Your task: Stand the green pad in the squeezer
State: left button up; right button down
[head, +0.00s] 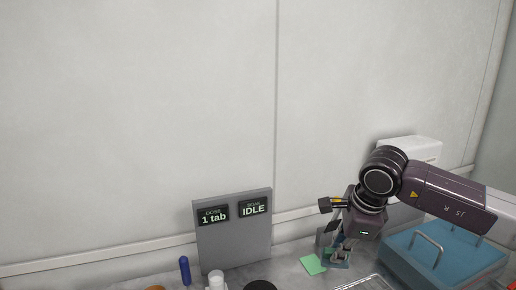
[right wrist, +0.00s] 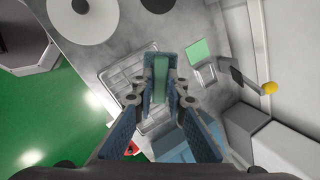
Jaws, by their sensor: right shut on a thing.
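My right gripper (head: 337,262) is low over the worktop at the right in the head view. In the right wrist view the right gripper (right wrist: 160,78) is shut on a green pad (right wrist: 160,84), seen edge-on between the blue-grey fingertips. A grey bracket-like device with a dark plate (right wrist: 237,76), which looks like the squeezer, stands right of the fingers. The pad is apart from it. A yellow ball (right wrist: 270,87) shows beside the dark plate. In the head view the arm hides most of this device. My left gripper is out of view.
A flat light green square (head: 313,264) lies on the worktop; it also shows in the right wrist view (right wrist: 199,50). A wire rack (right wrist: 122,76) is left of the fingers. A blue case (head: 440,258), a grey display panel (head: 233,240) and a blue cylinder (head: 184,270) stand around.

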pick_arm(q)
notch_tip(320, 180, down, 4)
jog(key=b, duration=0.3)
jog(key=shift+b, duration=0.3)
pick_arm(e)
jog(key=s+f+n+g+y, duration=0.1)
jog(key=s+f+n+g, duration=0.1)
jog(key=s+n, duration=0.7)
jog(key=s+f+n+g+y, duration=0.1)
jog(key=s+f+n+g, duration=0.2)
jog(key=s+n, duration=0.6)
jog(key=shift+s+f+n, duration=0.15)
jog(key=shift+f+n, duration=0.55)
jog(key=shift+n, duration=0.1)
